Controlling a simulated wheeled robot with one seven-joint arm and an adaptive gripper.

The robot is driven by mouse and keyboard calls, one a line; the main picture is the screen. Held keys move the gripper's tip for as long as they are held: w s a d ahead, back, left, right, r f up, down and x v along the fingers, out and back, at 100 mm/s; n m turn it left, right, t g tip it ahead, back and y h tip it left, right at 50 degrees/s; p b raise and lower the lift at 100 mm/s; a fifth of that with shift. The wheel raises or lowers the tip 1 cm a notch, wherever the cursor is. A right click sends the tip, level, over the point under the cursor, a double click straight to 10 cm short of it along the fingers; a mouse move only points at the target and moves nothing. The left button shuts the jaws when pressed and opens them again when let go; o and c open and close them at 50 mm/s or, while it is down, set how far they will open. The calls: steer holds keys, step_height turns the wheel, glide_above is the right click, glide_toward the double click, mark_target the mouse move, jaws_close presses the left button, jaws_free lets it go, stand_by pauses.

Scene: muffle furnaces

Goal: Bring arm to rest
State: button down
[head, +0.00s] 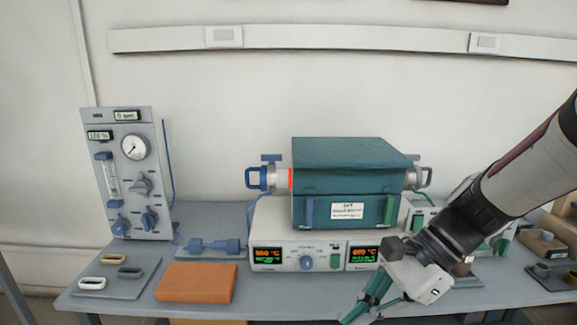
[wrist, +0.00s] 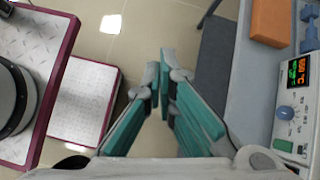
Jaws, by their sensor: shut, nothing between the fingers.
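My arm reaches in from the right of the head view, and my gripper (head: 352,316) points down and left at the front edge of the bench (head: 330,298). In the wrist view my gripper (wrist: 164,70) shows green-padded fingers with their tips together. It is shut and holds nothing. It is over the floor beside the bench front. The teal tube furnace (head: 347,175) stands on its white control base (head: 300,235) behind my gripper. My arm hides part of the equipment on the right.
A gas panel (head: 130,175) stands at the left. An orange block (head: 196,282) and a grey tray (head: 108,290) with small boats lie on the front left of the bench. The wrist view shows tiled floor (wrist: 130,25) below.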

steer(key=s+d+r+n+t+h+p, duration=0.4)
steer(key=s+d+r+n+h, duration=0.4)
steer(key=s+r+n, duration=0.3)
steer(key=s+n+t, duration=0.1)
steer(key=s+n, duration=0.1)
steer(key=n, duration=0.1)
steer(key=shift+s+d+r+n, duration=0.15)
steer(key=shift+d+n, duration=0.15)
steer(key=shift+n, duration=0.1)
stand_by(0.9)
